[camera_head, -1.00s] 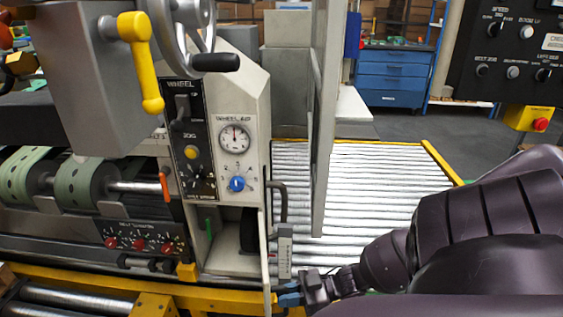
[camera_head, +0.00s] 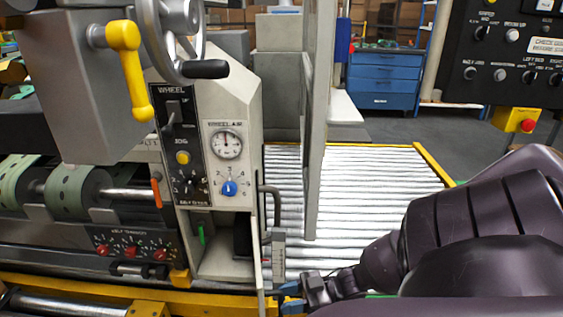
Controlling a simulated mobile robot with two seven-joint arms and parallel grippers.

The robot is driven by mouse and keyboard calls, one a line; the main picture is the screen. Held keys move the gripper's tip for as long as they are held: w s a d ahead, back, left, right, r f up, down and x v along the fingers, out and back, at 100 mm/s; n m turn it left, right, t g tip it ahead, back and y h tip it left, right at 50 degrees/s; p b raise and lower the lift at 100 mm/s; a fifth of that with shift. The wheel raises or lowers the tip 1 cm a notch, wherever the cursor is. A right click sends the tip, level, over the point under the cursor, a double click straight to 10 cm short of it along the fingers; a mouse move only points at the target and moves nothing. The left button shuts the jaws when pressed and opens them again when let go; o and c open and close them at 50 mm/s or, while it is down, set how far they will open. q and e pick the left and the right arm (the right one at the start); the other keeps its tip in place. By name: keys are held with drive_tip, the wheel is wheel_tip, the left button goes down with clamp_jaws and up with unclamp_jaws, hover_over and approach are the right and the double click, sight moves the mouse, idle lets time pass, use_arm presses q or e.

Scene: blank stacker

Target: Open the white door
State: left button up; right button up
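The white door (camera_head: 259,270) shows as a thin, nearly edge-on panel at the lower right of the grey-white control cabinet (camera_head: 234,108). The cabinet's compartment (camera_head: 226,264) beside it is open to view, with a green lever and a dark part inside. My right gripper (camera_head: 287,298) is low in the view, just right of the door's edge. Its two blue fingertips point left and appear apart, with nothing clearly between them. I cannot tell whether they touch the door. My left gripper is not in view.
A grey handle (camera_head: 276,205) and a small scale plate (camera_head: 278,255) are close above my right gripper. A roller conveyor (camera_head: 375,190) lies behind, with a grey upright panel (camera_head: 319,130) over it. A black control panel (camera_head: 510,60) hangs at upper right.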

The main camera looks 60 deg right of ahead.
drive_tip(key=v, duration=0.9)
drive_tip(key=shift+p, duration=0.3)
drive_tip(key=shift+w+a, duration=0.1)
